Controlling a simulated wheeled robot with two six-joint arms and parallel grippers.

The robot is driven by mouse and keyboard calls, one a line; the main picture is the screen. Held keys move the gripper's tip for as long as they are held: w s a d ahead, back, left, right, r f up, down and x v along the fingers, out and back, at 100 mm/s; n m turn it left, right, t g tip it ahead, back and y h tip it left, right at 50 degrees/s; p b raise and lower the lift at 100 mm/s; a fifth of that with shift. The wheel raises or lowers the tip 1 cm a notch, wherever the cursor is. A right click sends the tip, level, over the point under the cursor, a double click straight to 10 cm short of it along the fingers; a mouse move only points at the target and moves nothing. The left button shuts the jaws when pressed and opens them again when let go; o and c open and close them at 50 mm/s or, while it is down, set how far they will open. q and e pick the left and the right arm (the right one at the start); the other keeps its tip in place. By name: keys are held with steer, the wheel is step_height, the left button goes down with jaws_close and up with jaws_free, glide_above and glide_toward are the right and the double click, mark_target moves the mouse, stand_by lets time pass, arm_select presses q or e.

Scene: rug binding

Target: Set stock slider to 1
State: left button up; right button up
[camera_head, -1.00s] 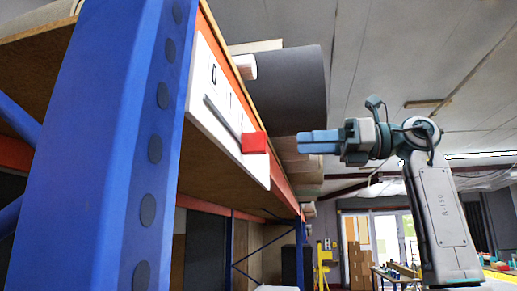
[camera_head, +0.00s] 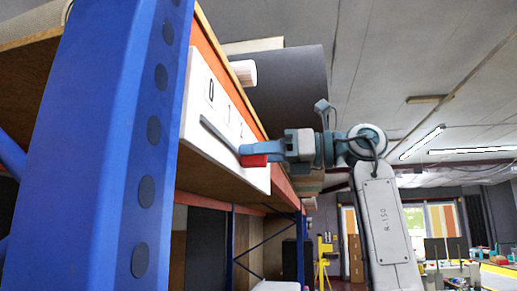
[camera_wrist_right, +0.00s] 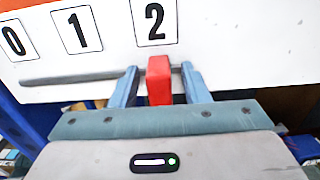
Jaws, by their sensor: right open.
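The stock slider is a red block (camera_wrist_right: 159,80) on a dark slot (camera_wrist_right: 75,77) in a white panel (camera_wrist_right: 235,50). In the right wrist view the panel shows the labels 0, 1 and 2, and the red block sits under the 2. My right gripper (camera_wrist_right: 160,85) is open, with one blue finger on each side of the block and small gaps between. In the head view the right gripper (camera_head: 250,153) is at the red block (camera_head: 254,160) and partly covers it. My left gripper is not in view.
The panel is fixed to an orange shelf beam (camera_head: 222,65). A blue rack upright (camera_head: 95,150) stands at the left. A dark roll (camera_head: 290,95) sticks out above the beam, beside a lighter one (camera_head: 243,73). Open room lies to the right.

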mark_target(228, 142)
jaws_close()
steer(key=shift+s+a+f+b, duration=0.1)
steer(key=shift+s+f+b, duration=0.05)
steer(key=shift+s+b, duration=0.2)
steer(key=s+b, duration=0.1)
steer(key=s, duration=0.1)
steer(key=s+a+b, duration=0.1)
steer(key=s+b, duration=0.1)
steer(key=s, duration=0.1)
steer(key=s+b, duration=0.1)
steer(key=s, duration=0.1)
steer(key=shift+s+a, duration=0.2)
steer(key=shift+a, duration=0.05)
steer(key=shift+w, duration=0.1)
jaws_free()
steer(key=shift+d, duration=0.1)
